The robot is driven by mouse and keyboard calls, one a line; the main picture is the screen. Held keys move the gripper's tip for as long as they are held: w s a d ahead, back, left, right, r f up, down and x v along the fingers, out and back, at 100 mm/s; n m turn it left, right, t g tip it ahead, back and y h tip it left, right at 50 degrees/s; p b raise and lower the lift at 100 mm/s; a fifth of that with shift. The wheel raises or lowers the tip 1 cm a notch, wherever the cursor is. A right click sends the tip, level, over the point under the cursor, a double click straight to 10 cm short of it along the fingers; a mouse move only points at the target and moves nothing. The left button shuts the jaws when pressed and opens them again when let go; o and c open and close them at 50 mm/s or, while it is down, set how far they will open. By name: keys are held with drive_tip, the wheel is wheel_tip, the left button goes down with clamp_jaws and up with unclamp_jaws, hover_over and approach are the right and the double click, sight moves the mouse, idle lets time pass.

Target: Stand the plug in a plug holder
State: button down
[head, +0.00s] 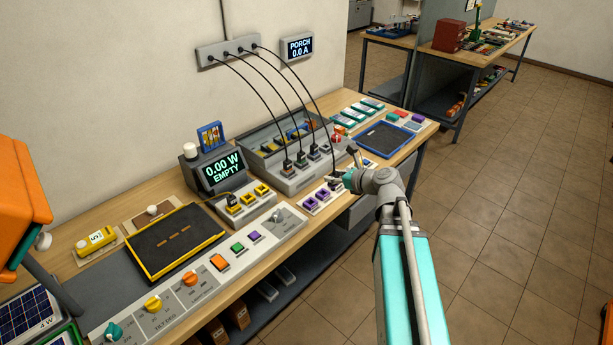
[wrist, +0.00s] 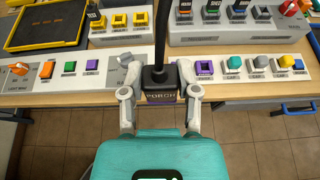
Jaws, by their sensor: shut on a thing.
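My gripper (wrist: 160,97) is shut on a black plug (wrist: 160,78), with a finger on each side of it. The plug is marked PORCH, is upright and has a thick black cable rising from its top. In the head view my gripper (head: 342,180) is over the bench's front edge, right of the purple plug holders (head: 309,205). In the wrist view a purple holder (wrist: 205,68) shows just right of the plug, behind it. The plug hides part of the holder row. I cannot tell whether the plug touches a holder.
Other cabled plugs (head: 301,158) stand in the grey console behind. Their cables hang from the wall socket strip (head: 228,50). A meter (head: 222,172) reads 0.00 W EMPTY. A long switch panel (head: 200,285) lines the front edge. A blue tray (head: 384,139) lies right.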

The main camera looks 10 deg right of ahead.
drive_tip(key=shift+w+a, duration=0.2)
idle(0.3)
drive_tip(key=shift+w+f, duration=0.1)
drive_tip(key=w+a+f+n+g+y+b, duration=0.3)
drive_tip(key=w+f+n+g+y+b, duration=0.1)
drive_tip(key=w+f+b, duration=0.8)
drive_tip(key=shift+w+a+n, duration=0.3)
drive_tip(key=shift+w+a, duration=0.05)
drive_tip(key=shift+w, duration=0.2)
drive_tip(key=shift+f, duration=0.1)
drive_tip(key=shift+f+b, duration=0.1)
drive_tip(key=shift+b, duration=0.25)
drive_tip(key=shift+f+b, duration=2.8)
drive_tip(key=shift+f+b, duration=0.6)
